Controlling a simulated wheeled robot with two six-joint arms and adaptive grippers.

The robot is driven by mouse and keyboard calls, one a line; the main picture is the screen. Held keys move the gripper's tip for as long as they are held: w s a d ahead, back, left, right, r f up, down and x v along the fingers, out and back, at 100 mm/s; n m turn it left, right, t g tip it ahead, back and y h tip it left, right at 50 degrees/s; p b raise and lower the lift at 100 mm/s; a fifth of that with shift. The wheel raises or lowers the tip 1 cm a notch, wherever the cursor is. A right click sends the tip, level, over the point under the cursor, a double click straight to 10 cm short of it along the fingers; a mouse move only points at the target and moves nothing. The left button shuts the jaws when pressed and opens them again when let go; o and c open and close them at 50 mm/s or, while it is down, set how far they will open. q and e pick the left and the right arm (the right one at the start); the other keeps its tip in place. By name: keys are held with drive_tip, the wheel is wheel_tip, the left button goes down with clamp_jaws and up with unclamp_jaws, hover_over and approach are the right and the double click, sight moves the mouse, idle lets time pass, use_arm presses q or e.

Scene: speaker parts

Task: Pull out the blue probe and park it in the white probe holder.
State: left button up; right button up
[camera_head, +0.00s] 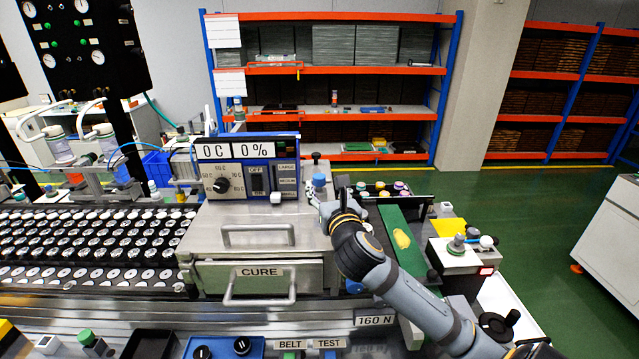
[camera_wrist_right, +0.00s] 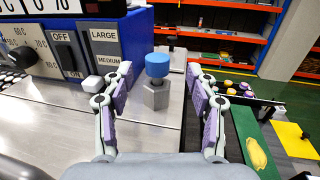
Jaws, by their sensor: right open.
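The blue probe (camera_wrist_right: 157,66) shows as a blue round cap standing upright on a grey hexagonal metal fitting (camera_wrist_right: 155,95) on the steel top of the CURE unit. It also shows in the head view (camera_head: 319,180). My right gripper (camera_wrist_right: 156,78) is open, its two purple-padded fingers on either side of the probe in the wrist picture, with clear gaps. In the head view my right gripper (camera_head: 322,203) is near the probe, partly hidden by its own wrist. My left gripper is out of view.
The blue control panel (camera_head: 248,165) stands behind and left of the probe. A green strip (camera_head: 397,228) with a yellow piece (camera_head: 402,238) lies to the right, beside a white box (camera_head: 455,259) with a red display. The steel top between fingers and panel is bare.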

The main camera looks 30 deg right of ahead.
sight(321, 180)
drive_tip(key=p+x, duration=0.1)
drive_tip(key=x, duration=0.3)
drive_tip(key=shift+w+a, duration=0.1)
drive_tip(key=shift+w, duration=0.2)
drive_tip(key=shift+c, duration=1)
drive_tip(key=shift+f, duration=0.1)
drive_tip(key=c, duration=0.7)
clamp_jaws()
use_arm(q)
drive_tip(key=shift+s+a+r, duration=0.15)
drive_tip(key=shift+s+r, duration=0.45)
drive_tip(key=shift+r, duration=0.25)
